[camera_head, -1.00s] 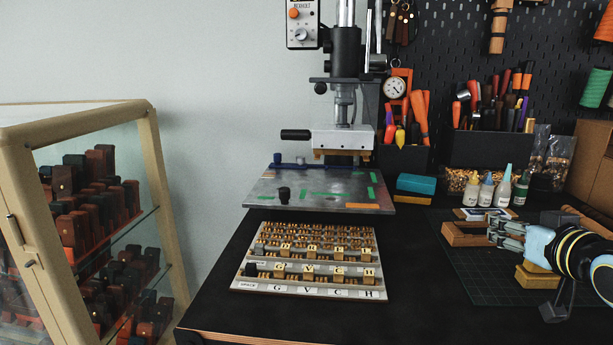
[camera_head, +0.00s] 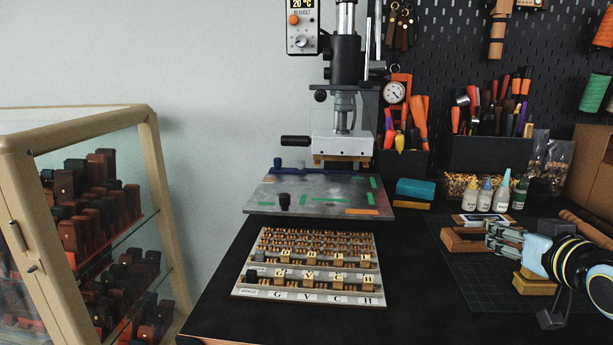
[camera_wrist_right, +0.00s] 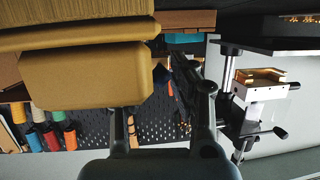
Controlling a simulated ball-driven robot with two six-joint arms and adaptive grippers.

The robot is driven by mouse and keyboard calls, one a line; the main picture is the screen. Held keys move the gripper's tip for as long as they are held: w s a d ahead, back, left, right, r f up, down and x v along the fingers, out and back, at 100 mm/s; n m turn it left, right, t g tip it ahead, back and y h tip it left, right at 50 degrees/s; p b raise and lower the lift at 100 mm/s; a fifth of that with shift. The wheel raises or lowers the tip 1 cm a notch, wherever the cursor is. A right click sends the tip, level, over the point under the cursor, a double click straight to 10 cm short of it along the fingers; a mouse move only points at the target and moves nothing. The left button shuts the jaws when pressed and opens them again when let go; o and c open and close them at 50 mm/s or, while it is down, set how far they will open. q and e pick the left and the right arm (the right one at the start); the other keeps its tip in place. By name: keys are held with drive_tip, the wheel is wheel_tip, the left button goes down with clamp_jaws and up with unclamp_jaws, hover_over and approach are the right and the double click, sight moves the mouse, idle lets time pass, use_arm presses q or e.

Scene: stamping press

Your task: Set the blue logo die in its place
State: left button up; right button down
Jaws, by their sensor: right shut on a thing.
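My right gripper (camera_head: 491,239) reaches in from the right, low over the cutting mat, with its fingertips at the right end of a small wooden holder (camera_head: 457,245). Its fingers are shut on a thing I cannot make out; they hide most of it. In the right wrist view, the fingers (camera_wrist_right: 165,85) are partly covered by a large tan block. I cannot pick out the blue logo die for certain. The stamping press (camera_head: 343,145) stands at the back centre above its metal plate (camera_head: 340,192). My left gripper is out of view.
A tan block (camera_head: 535,285) sits below my right gripper; it looms large in the wrist view (camera_wrist_right: 85,75). The type tray (camera_head: 250,292) lies in front of the press. Small bottles (camera_head: 485,195) and a teal box (camera_head: 415,188) stand behind. Dark table is bare between tray and mat.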

drive_tip(key=shift+f, duration=0.2)
drive_tip(key=shift+s+f, duration=0.1)
drive_tip(key=shift+f, duration=0.15)
idle(0.5)
